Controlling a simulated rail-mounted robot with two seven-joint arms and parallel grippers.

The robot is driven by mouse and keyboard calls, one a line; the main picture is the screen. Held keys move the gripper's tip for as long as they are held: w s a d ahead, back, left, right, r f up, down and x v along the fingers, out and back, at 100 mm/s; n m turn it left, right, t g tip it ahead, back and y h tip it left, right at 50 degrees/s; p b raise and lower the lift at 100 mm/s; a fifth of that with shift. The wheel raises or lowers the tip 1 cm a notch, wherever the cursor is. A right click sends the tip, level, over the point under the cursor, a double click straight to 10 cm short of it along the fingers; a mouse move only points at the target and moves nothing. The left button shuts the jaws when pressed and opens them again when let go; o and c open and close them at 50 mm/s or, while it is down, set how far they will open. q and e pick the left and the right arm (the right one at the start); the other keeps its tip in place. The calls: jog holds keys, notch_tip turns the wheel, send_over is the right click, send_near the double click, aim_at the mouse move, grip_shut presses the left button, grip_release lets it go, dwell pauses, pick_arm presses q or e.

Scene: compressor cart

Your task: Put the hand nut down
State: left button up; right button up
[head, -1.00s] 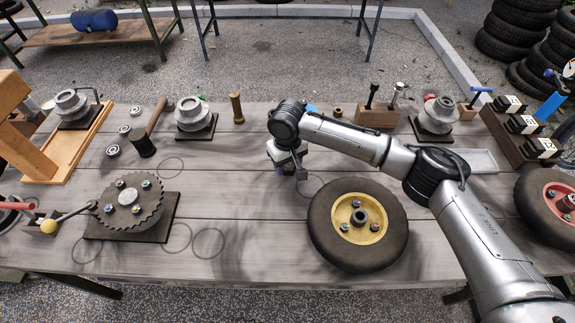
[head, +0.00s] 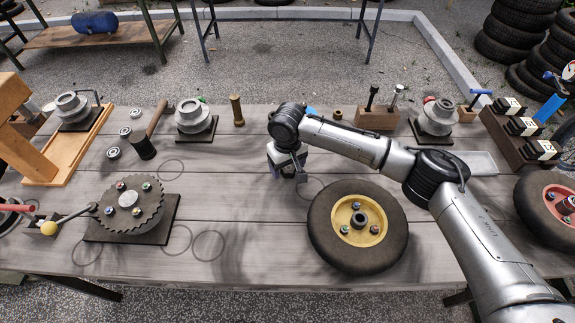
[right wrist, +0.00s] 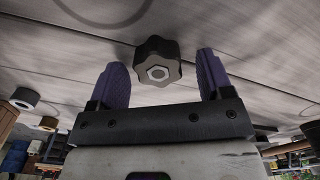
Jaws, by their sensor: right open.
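The hand nut (right wrist: 158,62) is a dark, lobed knob with a pale hex centre. In the right wrist view it sits against the grey table boards, between and just beyond the fingertips, with a visible gap on each side. My right gripper (right wrist: 161,66) is open, with purple fingers. In the head view my right gripper (head: 289,174) is low over the middle of the table, left of the yellow-hubbed wheel (head: 330,235). The hand nut shows there only as a small dark patch, mostly hidden by the gripper. My left gripper is out of view.
A toothed disc (head: 137,215) on a dark plate stands at the left. A brass-coloured post (head: 236,109), a mallet (head: 143,146) and a pulley on a stand (head: 194,117) are farther back. The boards left of my right gripper are bare, marked with drawn rings.

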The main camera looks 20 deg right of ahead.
notch_tip(320, 180, up, 11)
jog(key=p, duration=0.5)
jog(key=shift+o, duration=0.6)
jog(key=shift+r+p, duration=0.3)
jog(key=shift+r, duration=0.25)
